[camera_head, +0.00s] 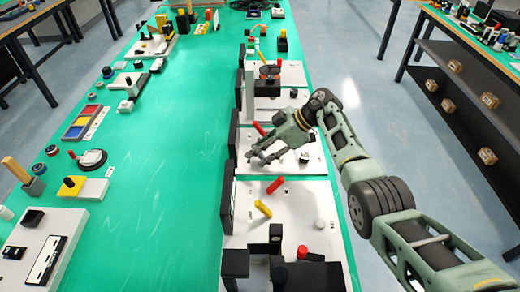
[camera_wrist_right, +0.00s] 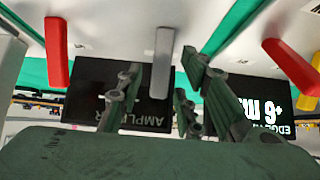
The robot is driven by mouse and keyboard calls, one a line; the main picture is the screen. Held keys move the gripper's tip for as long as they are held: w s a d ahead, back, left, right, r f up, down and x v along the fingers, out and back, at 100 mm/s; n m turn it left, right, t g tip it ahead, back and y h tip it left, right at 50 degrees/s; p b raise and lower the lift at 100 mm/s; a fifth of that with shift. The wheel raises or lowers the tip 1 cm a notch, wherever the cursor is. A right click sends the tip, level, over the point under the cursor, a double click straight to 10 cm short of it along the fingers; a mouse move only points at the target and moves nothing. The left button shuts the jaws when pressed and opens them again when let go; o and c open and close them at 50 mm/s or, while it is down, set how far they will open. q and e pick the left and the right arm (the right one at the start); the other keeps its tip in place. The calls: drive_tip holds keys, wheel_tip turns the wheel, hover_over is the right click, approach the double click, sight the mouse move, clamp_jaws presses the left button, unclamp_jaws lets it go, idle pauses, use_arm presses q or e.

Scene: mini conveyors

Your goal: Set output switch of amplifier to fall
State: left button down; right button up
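The amplifier is named by upside-down, partly hidden letters on a dark screen (camera_wrist_right: 150,88) in the right wrist view. A grey lever (camera_wrist_right: 161,62) shows beside that screen, between my fingers in the picture; I see no contact. A red lever (camera_wrist_right: 57,52) stands left of it. In the head view my right gripper (camera_head: 254,157) is open, with spread fingers, above a white panel (camera_head: 312,166) with a red lever (camera_head: 258,128) and a dark knob (camera_head: 304,157). The gripper covers part of this panel. I cannot read the switch setting. My left gripper is not in view.
A neighbouring lit screen reading "EDGE" (camera_wrist_right: 250,107) has a red lever (camera_wrist_right: 291,67) near it. The nearer panel (camera_head: 290,208) carries red and yellow levers. Black blocks (camera_head: 305,276) stand at its front. Open green tabletop (camera_head: 170,170) lies to the left.

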clamp_jaws()
drive_tip(key=shift+d, duration=0.1)
idle(0.3)
drive_tip(key=shift+d+f+y+b, duration=0.2)
drive_tip(key=shift+d+y+b, duration=0.25)
drive_tip(key=shift+y+b, duration=0.4)
drive_tip(key=y+b, duration=0.1)
drive_tip(key=b, duration=0.1)
drive_tip(key=d+y+b, duration=0.1)
drive_tip(key=y+b, duration=0.1)
drive_tip(key=shift+d+f, duration=0.1)
drive_tip(key=shift+d+r+y+b, duration=0.2)
drive_tip(key=shift+r+y+b, duration=0.1)
drive_tip(key=shift+y+b, duration=0.2)
drive_tip(key=shift+o, duration=0.6)
unclamp_jaws()
